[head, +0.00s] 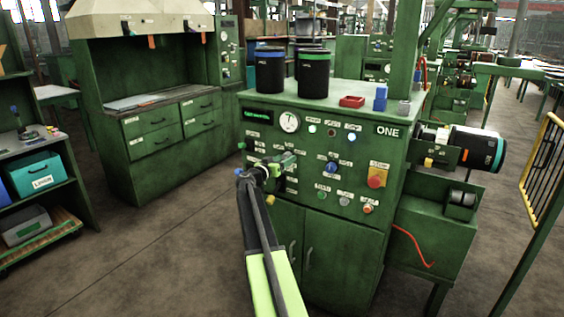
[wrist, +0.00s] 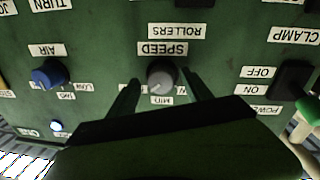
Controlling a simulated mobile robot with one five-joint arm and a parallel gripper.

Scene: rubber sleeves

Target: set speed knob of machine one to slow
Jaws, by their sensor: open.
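Machine one (head: 345,235) is a green cabinet with a sloping control panel marked ONE. My gripper (head: 283,165) is at the left part of this panel and hides the speed knob there. The wrist view shows the panel upside down. In it the speed knob (wrist: 162,74) is dark grey and round, beside a SPEED label and a MID label. My gripper's two fingers (wrist: 160,82) stand open, one on each side of the knob. I cannot tell whether they touch it. The knob's exact setting is too small to read.
Beside it in the wrist view are a blue AIR knob (wrist: 50,73) and a black ON/OFF switch (wrist: 292,79). The panel also bears a red-on-yellow stop button (head: 376,178). Floor at left is clear.

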